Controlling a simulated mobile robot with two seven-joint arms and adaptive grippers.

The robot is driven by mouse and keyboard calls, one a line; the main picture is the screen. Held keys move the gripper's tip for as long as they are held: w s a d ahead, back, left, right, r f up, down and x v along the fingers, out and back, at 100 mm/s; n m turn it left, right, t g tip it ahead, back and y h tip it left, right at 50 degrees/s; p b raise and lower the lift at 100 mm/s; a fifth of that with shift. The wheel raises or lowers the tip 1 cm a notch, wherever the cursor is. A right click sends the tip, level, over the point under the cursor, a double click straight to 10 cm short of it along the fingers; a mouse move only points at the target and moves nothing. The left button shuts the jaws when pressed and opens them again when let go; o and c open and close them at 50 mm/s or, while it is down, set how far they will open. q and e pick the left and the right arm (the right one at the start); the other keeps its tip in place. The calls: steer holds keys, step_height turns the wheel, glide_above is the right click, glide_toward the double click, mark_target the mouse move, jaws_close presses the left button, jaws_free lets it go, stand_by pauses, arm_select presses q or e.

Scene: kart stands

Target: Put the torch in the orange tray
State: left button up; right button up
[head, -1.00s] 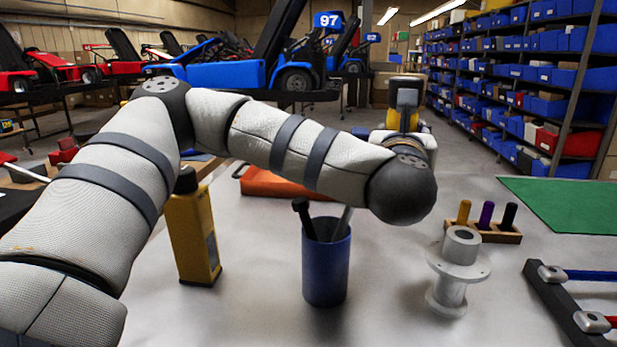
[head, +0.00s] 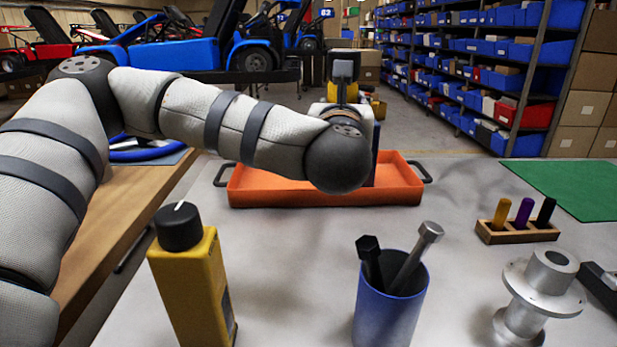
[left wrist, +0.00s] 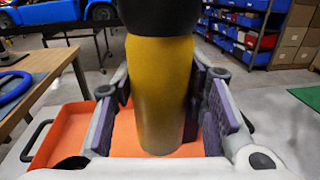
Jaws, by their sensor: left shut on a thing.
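The torch (left wrist: 162,90) is a yellow cylinder with a black head, upright in the left wrist view. My left gripper (left wrist: 160,115) is shut on its body, with dark pads on both sides. In the head view a yellow part of the torch (head: 333,93) shows beyond my left wrist, which hides most of the gripper. The orange tray (head: 262,197) is a shallow rectangle with black handles on the far part of the grey table. My left wrist overlaps its middle in the picture. The tray also shows below the torch in the left wrist view (left wrist: 68,132).
A yellow device with a black knob (head: 186,285) and a blue cup of tools (head: 388,318) stand in front. A metal spool (head: 540,290) and a wooden peg rack (head: 517,237) stand at right. A green mat (head: 575,188) lies beyond. A wooden bench (head: 115,220) is at left.

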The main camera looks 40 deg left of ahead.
arm_select(q)
steer(key=a+f, duration=0.8)
steer(key=a, duration=0.1)
steer(key=a+f, duration=0.4)
steer(key=f, duration=0.1)
steer(key=shift+s+a, duration=0.3)
steer(key=shift+s, duration=0.05)
steer(key=shift+r, duration=0.1)
steer(key=o, duration=1.4)
steer(key=shift+c, duration=0.2)
